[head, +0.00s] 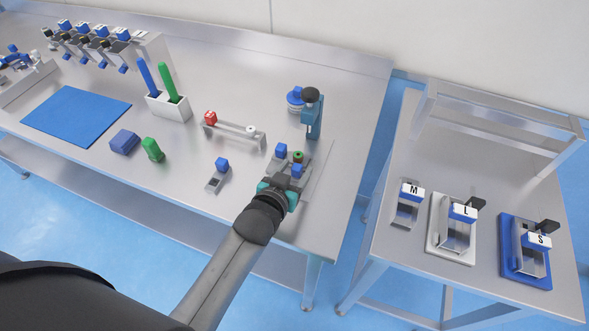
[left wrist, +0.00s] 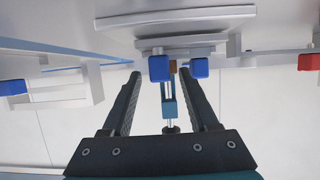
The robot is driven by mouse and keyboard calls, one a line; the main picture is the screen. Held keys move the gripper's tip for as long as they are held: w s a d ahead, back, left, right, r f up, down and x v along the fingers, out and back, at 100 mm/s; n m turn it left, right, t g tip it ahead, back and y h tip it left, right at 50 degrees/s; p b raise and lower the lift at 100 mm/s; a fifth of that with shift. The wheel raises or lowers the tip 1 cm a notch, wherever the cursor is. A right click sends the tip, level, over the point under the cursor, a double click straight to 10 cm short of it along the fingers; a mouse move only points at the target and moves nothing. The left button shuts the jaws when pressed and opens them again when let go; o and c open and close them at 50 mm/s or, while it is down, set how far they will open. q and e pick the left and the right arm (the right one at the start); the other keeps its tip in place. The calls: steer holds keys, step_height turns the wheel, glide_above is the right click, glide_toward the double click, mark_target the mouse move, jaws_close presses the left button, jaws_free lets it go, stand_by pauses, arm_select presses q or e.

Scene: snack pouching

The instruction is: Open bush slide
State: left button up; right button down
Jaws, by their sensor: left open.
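My left gripper (head: 284,182) is at the front of a small metal station near the right end of the long table. Two blue blocks (head: 281,150) (head: 297,170) and a small green-and-dark round part show there, just beyond the teal gripper body. In the left wrist view my two dark fingers (left wrist: 161,74) are spread apart. Two blue blocks (left wrist: 159,68) (left wrist: 199,67) show near the fingertips, with a small brown part between them. No grip on either block shows. I cannot tell which part is the bush slide. My right gripper is not in view.
A teal upright tool with a black knob (head: 311,95) stands just behind the station. A metal bar with a red block (head: 210,117) and a small blue-topped holder (head: 222,164) lie to the left. A side table (head: 400,255) with M, L and S fixtures stands right, across a gap.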

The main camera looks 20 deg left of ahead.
arm_select(q)
steer(key=shift+s, duration=0.1)
steer(key=p+v, duration=0.1)
steer(key=v, duration=1.4)
steer(key=shift+p, duration=0.35)
steer(key=shift+r, duration=0.1)
steer(key=s+f+m+g, duration=0.2)
steer(key=s+g, duration=0.6)
steer(key=g, duration=0.2)
step_height(320, 180, down, 27)
steer(key=s+g+b, duration=0.1)
steer(key=s+b, duration=0.1)
steer(key=b, duration=0.3)
steer(key=s+a+f+b, duration=0.1)
steer(key=s+f+b, duration=0.1)
steer(key=s+f, duration=0.6)
steer(key=s+a+f+g+b, duration=0.1)
steer(key=s+a+f+b, duration=0.1)
steer(key=s+f, duration=0.6)
steer(key=shift+a+f+g+b, duration=0.35)
steer(key=shift+f+b, duration=0.3)
steer(key=shift+f, duration=1.05)
